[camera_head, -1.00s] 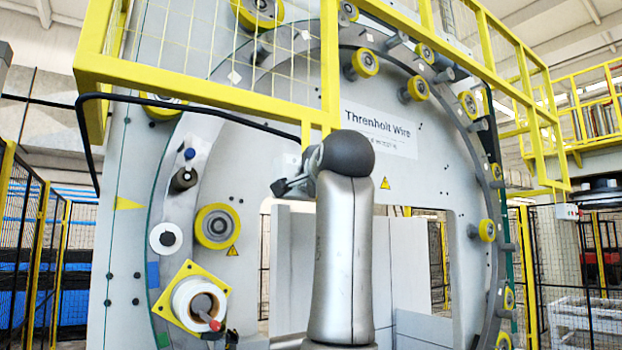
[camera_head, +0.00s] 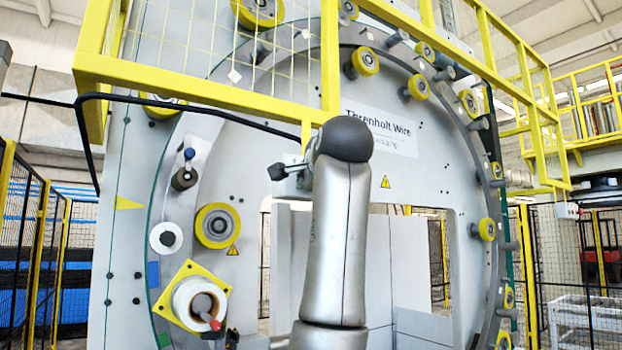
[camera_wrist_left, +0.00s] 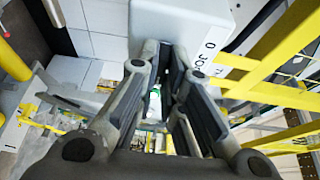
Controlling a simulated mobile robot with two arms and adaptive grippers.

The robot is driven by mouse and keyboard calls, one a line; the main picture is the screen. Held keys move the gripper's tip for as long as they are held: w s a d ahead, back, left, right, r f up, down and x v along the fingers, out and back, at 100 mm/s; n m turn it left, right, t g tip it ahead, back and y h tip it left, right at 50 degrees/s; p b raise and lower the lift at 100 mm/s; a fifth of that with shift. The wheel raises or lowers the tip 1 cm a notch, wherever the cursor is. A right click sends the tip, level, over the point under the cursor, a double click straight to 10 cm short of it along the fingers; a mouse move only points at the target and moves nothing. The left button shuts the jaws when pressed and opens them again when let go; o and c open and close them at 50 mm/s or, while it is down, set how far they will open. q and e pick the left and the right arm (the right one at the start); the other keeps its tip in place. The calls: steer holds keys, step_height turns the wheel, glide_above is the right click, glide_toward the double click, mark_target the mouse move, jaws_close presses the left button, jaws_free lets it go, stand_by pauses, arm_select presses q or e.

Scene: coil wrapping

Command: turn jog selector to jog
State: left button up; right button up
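A light grey control box (camera_wrist_left: 185,20) fills the upper middle of the left wrist view. Its label (camera_wrist_left: 208,50) reads "0 JOG". The selector knob itself cannot be made out; the fingers may hide it. My left gripper (camera_wrist_left: 168,52) points at the box, its fingertips close to the lower edge of the face. The fingers stand apart with a narrow gap, and background shows between them. In the head view my left gripper (camera_head: 279,172) shows only as a small dark part left of my raised forearm, which hides the rest. My right gripper is not in view.
The large grey ring machine (camera_head: 400,185) with yellow rollers stands ahead. A yellow guard rail (camera_head: 215,88) crosses above my arm. A thin black bar (camera_head: 190,105) runs from the left towards my wrist. Mesh fences (camera_head: 30,220) stand at the left.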

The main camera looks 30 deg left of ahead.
arm_select(q)
steer(key=o, duration=0.4)
steer(key=shift+o, duration=0.2)
steer(key=v, duration=1.2)
steer(key=shift+w, duration=0.1)
